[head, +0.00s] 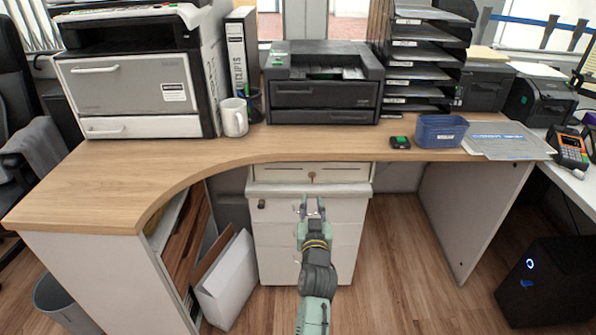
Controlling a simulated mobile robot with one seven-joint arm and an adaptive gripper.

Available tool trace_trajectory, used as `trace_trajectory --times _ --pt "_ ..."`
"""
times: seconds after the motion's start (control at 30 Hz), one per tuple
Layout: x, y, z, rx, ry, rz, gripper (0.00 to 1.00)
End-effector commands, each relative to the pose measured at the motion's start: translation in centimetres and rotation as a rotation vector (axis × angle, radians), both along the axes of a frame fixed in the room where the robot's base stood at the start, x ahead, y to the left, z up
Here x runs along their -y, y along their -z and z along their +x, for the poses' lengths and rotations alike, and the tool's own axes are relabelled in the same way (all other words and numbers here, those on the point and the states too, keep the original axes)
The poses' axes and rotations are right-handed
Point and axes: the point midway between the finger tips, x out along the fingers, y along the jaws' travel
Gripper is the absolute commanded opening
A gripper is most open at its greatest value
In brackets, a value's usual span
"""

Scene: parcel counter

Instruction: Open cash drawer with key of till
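A white cash drawer (280,174) sits under the wooden counter top, above a white cabinet, and looks shut. A small brass-coloured key or lock (311,176) is at the middle of its front; it is too small to tell which. My gripper (312,203) appears in front of the white cabinet, just below the drawer in the picture. Its two fingers are apart with nothing between them. It does not appear to touch the drawer or the key.
The counter top (180,160) carries a large printer (130,95), a white mug (234,118), a black printer (323,85) and a blue basket (441,131). The white cabinet (280,235) stands below the drawer. A white box (228,280) leans at its left. Floor is clear to its right.

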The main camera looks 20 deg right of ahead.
Motion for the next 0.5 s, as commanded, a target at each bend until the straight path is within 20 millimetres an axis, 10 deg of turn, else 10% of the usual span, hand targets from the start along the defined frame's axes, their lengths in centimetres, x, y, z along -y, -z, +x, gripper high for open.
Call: trace_trajectory --times 0.5 --pt "2.6 0.2 7.0 -0.009 0.009 0.002 0.23"
